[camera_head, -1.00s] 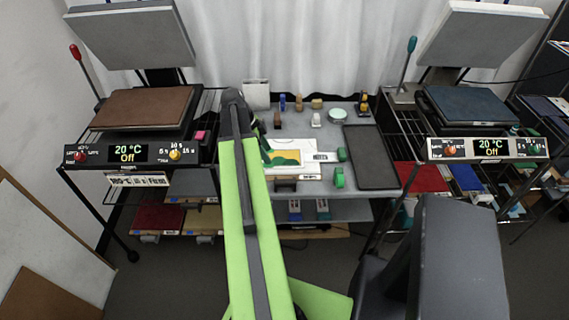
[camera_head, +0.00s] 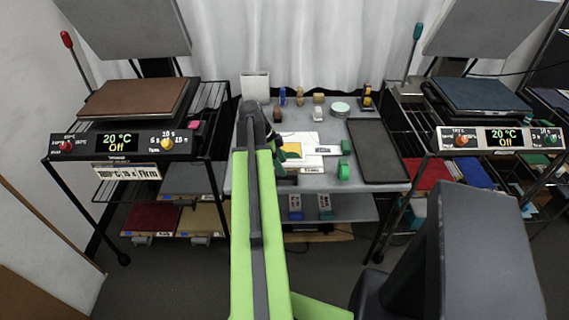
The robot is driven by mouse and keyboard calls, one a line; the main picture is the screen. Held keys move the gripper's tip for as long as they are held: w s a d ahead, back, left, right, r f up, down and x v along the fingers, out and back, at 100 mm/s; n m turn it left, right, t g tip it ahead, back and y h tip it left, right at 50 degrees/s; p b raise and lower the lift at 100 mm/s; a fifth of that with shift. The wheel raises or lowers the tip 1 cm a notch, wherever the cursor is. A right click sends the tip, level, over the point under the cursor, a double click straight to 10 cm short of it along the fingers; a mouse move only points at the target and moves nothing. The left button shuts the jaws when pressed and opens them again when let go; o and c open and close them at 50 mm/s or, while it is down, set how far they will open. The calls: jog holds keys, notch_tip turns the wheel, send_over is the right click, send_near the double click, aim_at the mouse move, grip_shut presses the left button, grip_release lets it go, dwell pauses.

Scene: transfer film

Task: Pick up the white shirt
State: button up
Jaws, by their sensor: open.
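A flat white item (camera_head: 313,160) with a yellow-and-green print lies on the grey table, just right of my arm's end. I cannot tell whether it is a shirt or a film sheet. No folded white shirt is clearly visible. My gripper (camera_head: 275,141) shows as a small dark shape at the end of my green arm, over the left part of the table near the printed item. It looks empty, and the arm hides part of it and the table below.
A dark tray (camera_head: 376,152) lies on the table's right side, with green tape dispensers (camera_head: 343,170) beside it. Small bottles and a tape roll (camera_head: 340,109) stand at the back. Heat presses with a brown plate (camera_head: 138,98) and a blue plate (camera_head: 477,95) flank the table.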

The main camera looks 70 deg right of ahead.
jog(key=b+x, duration=0.5)
jog(key=shift+s+a+f, duration=0.1)
jog(key=shift+a+f, duration=0.1)
jog(key=shift+a, duration=0.15)
jog(key=shift+r, duration=0.2)
grip_shut()
dwell(0.8)
